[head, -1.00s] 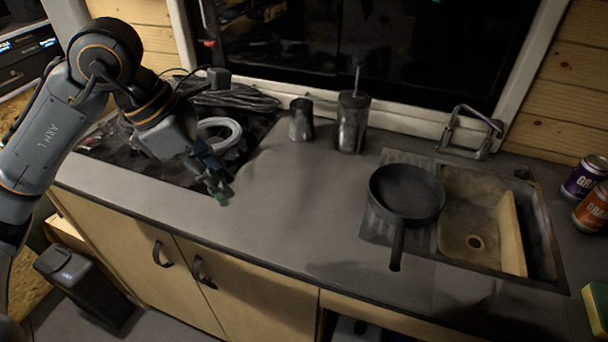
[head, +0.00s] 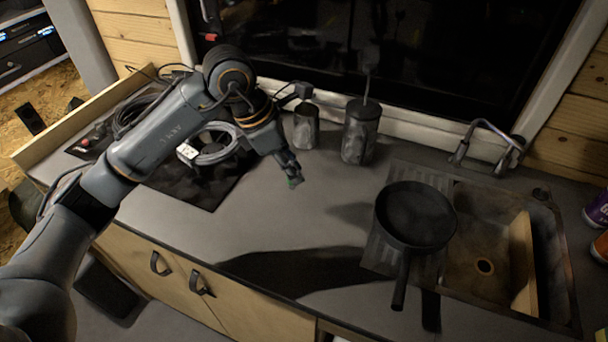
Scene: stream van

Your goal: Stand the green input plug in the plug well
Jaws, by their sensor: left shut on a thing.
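The rest of the plug is hidden by the fingers. A taller dark canister (head: 360,135) with a thin rod stands right of the cup. I cannot tell which thing is the plug well. My right gripper is not in view.
Coiled cables and a white power strip (head: 187,153) lie on a dark mat at the left. A frying pan (head: 415,215) sits beside the sink (head: 480,235), its handle toward the front edge. The counter (head: 250,225) between is clear.

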